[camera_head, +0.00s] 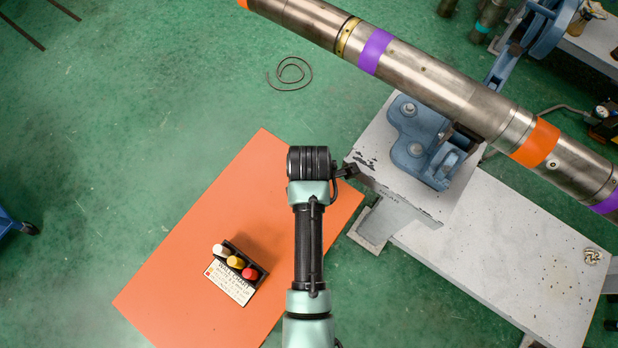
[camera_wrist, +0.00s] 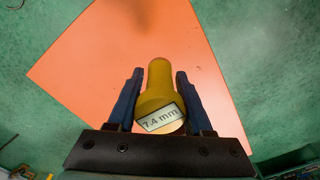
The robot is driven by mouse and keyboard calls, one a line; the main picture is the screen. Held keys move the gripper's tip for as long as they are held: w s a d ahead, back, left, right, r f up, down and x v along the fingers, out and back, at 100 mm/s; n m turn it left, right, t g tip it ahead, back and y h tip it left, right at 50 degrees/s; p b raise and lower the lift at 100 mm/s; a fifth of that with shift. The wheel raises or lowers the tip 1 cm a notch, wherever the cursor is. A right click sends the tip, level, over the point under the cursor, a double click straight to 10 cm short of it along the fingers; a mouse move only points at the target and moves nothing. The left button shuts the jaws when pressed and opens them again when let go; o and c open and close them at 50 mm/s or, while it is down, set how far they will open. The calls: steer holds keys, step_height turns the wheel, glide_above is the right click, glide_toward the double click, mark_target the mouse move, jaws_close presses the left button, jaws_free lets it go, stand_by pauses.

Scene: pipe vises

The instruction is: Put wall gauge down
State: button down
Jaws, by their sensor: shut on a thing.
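A yellow gauge (camera_wrist: 156,98) with a white label reading "7.4 mm" is between the two dark fingers of my gripper (camera_wrist: 159,74) in the wrist view. My gripper is shut on it, and the orange surface lies beyond it. In the head view my arm hides most of my gripper, and the held gauge cannot be made out. The orange surface (camera_head: 190,255) carries a dark block (camera_head: 243,256) with a white, a yellow and a red piece, left of my arm. A white printed card (camera_head: 230,282) lies at its front.
A blue vise (camera_head: 418,150) on a white stand holds a long metal pipe (camera_head: 440,85) with purple and orange bands at upper right. A pale bench (camera_head: 500,260) stands below it. A cable loop (camera_head: 290,74) lies on the green floor. The orange surface left of my arm has clear room.

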steer(key=shift+f, duration=2.45)
steer(key=shift+f, duration=0.15)
steer(key=shift+c, duration=1.5)
jaws_free()
